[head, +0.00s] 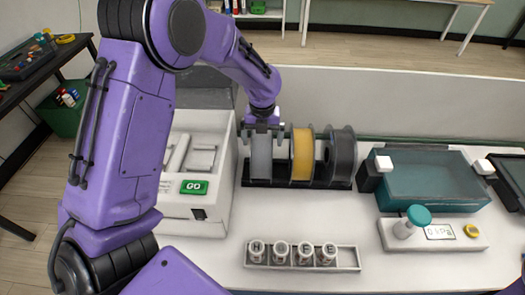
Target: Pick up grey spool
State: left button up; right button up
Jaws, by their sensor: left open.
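The grey spool (261,158) stands upright at the left end of a black rack (297,184) on the white worktop. My left gripper (262,133) comes down from above and is right over the top of the grey spool. Its two fingers are apart, one toward each side of the spool's upper edge. Whether they touch the spool I cannot tell. The top of the spool is partly hidden by the gripper. A yellow spool (302,154) and a dark spool (342,155) stand to its right in the same rack. My right gripper is not in view.
A white machine with a green GO label (194,187) stands close left of the rack. A teal box (428,183) is to the right. A tray of labelled cylinders (348,258) lies in front. A white board with a teal knob (419,215) is at front right.

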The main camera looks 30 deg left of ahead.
pick_arm(q)
grip_shut()
jog(key=shift+w+r, duration=0.1)
jog(key=shift+r, duration=0.05)
